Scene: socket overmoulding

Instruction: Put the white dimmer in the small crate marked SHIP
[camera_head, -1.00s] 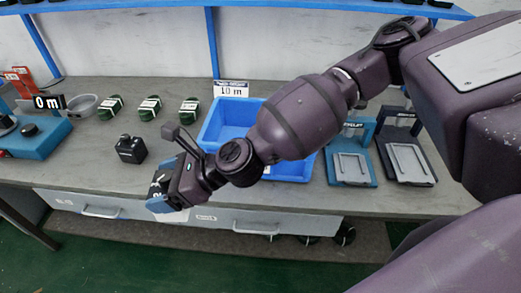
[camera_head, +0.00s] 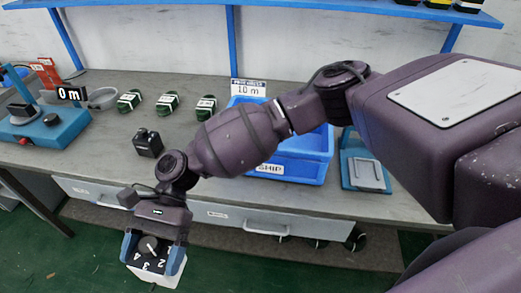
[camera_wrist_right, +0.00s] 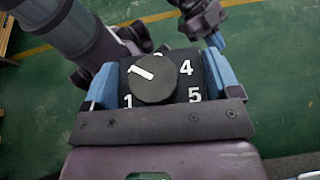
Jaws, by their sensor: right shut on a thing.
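My right gripper (camera_head: 153,247) is shut on the white dimmer (camera_head: 168,276), holding it in the air in front of the bench, over the green floor. The dimmer has a white body and a black numbered face with a round knob. In the right wrist view the black dial face (camera_wrist_right: 178,80) sits between the blue fingers. The blue crate marked SHIP (camera_head: 305,173) stands on the bench, to the right of and behind the gripper; my arm hides part of it. Purple parts of my other arm show at the top of the wrist view, but its jaws are unclear.
A black block-shaped device (camera_head: 148,145) sits on the bench left of my arm. Several dark green coils (camera_head: 167,104) lie behind it. A blue fixture with a grey plate (camera_head: 366,173) stands right of the crate. A blue machine (camera_head: 45,128) is at the left.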

